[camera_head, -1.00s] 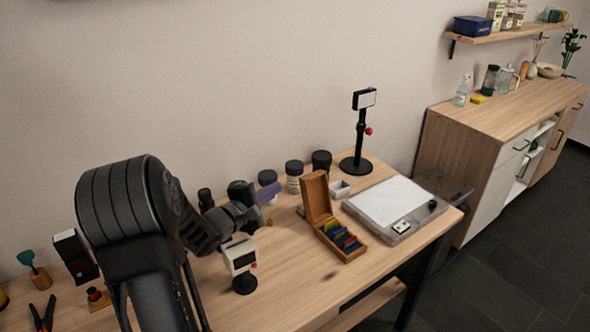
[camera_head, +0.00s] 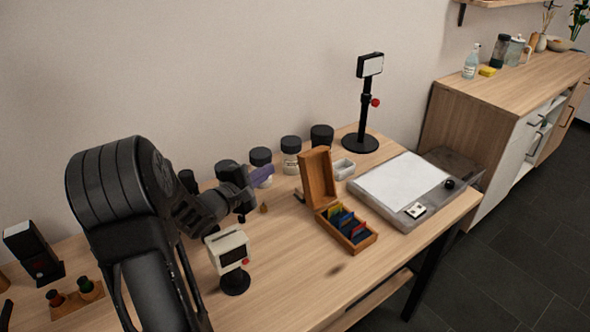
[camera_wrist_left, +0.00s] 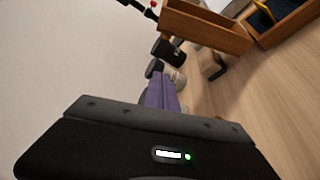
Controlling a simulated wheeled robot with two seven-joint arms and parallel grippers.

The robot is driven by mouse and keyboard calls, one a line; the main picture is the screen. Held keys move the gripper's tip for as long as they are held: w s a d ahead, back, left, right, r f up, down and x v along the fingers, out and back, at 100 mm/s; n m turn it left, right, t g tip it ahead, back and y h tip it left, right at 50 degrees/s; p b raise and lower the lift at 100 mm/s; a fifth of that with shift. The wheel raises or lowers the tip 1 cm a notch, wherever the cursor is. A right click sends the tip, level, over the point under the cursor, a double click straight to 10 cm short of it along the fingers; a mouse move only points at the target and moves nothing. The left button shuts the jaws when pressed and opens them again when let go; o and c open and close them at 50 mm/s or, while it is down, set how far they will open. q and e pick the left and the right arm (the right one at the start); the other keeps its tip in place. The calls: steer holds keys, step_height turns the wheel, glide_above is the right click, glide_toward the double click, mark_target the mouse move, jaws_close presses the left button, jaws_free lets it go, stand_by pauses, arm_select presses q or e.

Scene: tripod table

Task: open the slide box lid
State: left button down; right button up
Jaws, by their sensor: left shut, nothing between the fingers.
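The wooden slide box (camera_head: 354,238) stands on the table, right of centre in the head view. Its lid (camera_head: 318,176) stands upright, swung open, and colored slides (camera_head: 345,222) show inside the box. In the left wrist view the lid (camera_wrist_left: 205,27) is at the top, with part of the box (camera_wrist_left: 283,24) beside it. My left gripper (camera_head: 262,177) has purple fingers, which also show in the wrist view (camera_wrist_left: 161,92). It is shut and empty, to the left of the lid and apart from it. My right gripper is not in view.
A light panel (camera_head: 396,185) lies right of the box. A black stand with a lamp (camera_head: 369,66) and several black-lidded jars (camera_head: 290,146) are behind. A small cream device (camera_head: 229,249) stands below my left gripper. Bare tabletop lies in front of the box.

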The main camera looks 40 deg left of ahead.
mark_target(303, 161)
arm_select(q)
steer(key=shift+f, duration=0.15)
steer(key=w+d, duration=0.1)
steer(key=w, duration=0.2)
steer(key=w+d+p, duration=0.1)
steer(key=w, duration=0.2)
steer(key=w+d, duration=0.1)
steer(key=w, duration=0.2)
stand_by(0.5)
steer(key=shift+p, duration=0.3)
steer(key=d+r, duration=0.1)
steer(key=d, duration=0.1)
steer(key=s+d+r+p, duration=0.1)
steer(key=d+r, duration=0.1)
steer(key=shift+s+d+r, duration=0.1)
steer(key=shift+s+d, duration=0.05)
steer(key=shift+s, duration=0.05)
